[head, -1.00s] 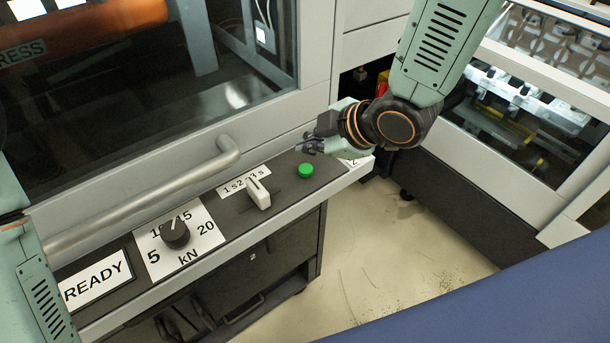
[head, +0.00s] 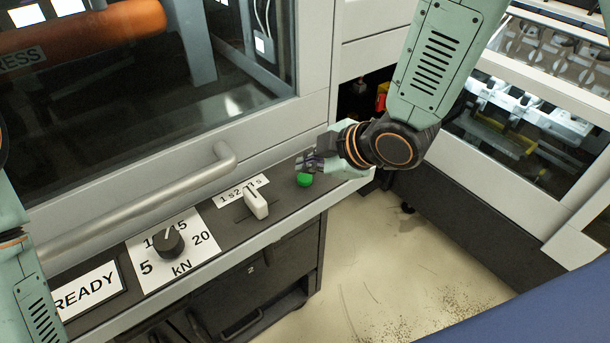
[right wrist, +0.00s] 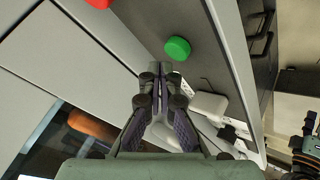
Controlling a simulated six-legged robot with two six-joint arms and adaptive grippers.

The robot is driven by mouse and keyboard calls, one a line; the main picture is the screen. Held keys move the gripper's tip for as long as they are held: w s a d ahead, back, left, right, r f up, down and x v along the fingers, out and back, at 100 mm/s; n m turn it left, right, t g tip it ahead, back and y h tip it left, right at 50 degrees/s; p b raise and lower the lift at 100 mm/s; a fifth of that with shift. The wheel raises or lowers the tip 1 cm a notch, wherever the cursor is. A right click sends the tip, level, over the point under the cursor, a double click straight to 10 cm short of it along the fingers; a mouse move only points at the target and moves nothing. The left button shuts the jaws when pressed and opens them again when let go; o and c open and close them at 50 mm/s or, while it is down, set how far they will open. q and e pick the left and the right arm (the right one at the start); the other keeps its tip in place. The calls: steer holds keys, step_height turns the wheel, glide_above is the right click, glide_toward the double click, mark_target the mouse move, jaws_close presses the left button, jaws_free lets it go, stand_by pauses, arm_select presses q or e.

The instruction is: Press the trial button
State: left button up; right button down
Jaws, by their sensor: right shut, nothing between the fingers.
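The green trial button (head: 304,180) is a round cap on the dark control panel, near the panel's right end. My right gripper (head: 306,164) is shut and empty, with its fingertips just behind the button in the head view. In the right wrist view the shut fingertips (right wrist: 158,68) point toward the panel, and the green button (right wrist: 177,48) shows just beyond them, a little to the right. I cannot tell whether they touch it. Of my left arm only links show at the left edge; its gripper is out of view.
A white slider (head: 256,202) with a seconds label and a black kN knob (head: 168,243) sit left of the button. A READY display (head: 88,289) is farther left. A grey handle bar (head: 150,203) runs behind the panel. A red part (right wrist: 100,3) shows at the wrist view's top.

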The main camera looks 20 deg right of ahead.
stand_by(0.4)
steer(key=shift+f, duration=0.1)
steer(key=shift+f+b, duration=0.3)
steer(key=shift+f, duration=0.1)
stand_by(0.5)
steer(key=shift+f, duration=0.2)
steer(key=shift+f+b, duration=0.3)
steer(key=shift+b, duration=0.1)
stand_by(0.3)
steer(key=shift+r, duration=0.2)
steer(key=shift+r+p, duration=0.8)
steer(key=shift+p, duration=0.1)
